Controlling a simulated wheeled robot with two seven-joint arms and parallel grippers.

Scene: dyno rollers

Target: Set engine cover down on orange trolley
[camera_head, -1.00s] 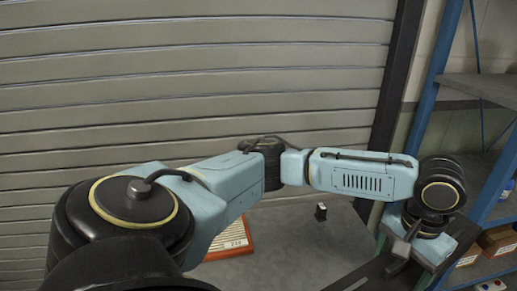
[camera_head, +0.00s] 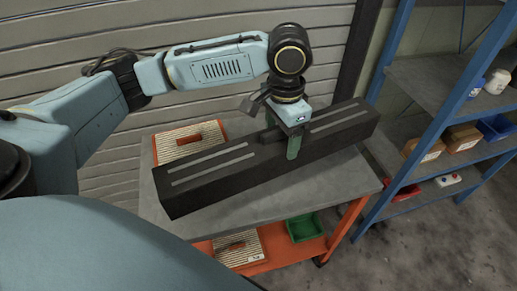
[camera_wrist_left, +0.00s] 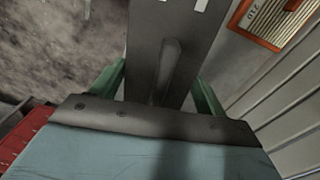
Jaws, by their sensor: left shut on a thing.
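The engine cover (camera_head: 330,150) is a long dark box with grey stripes on top. It lies crosswise over the grey top of the orange trolley (camera_head: 225,218) in the head view. My left gripper (camera_head: 281,143) comes down from above, its green fingers shut on the raised middle part of the cover. The wrist view shows the cover (camera_wrist_left: 145,35) between the fingers of the left gripper (camera_wrist_left: 160,95). I cannot tell whether the cover's underside touches the trolley top. My right gripper is not in view.
A tray with an orange rim (camera_head: 156,152) lies on the trolley top behind the cover. A green bin (camera_head: 305,226) and another tray (camera_head: 262,243) are on the orange lower shelf. A blue rack (camera_head: 385,110) with boxes stands at the right, a shutter behind.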

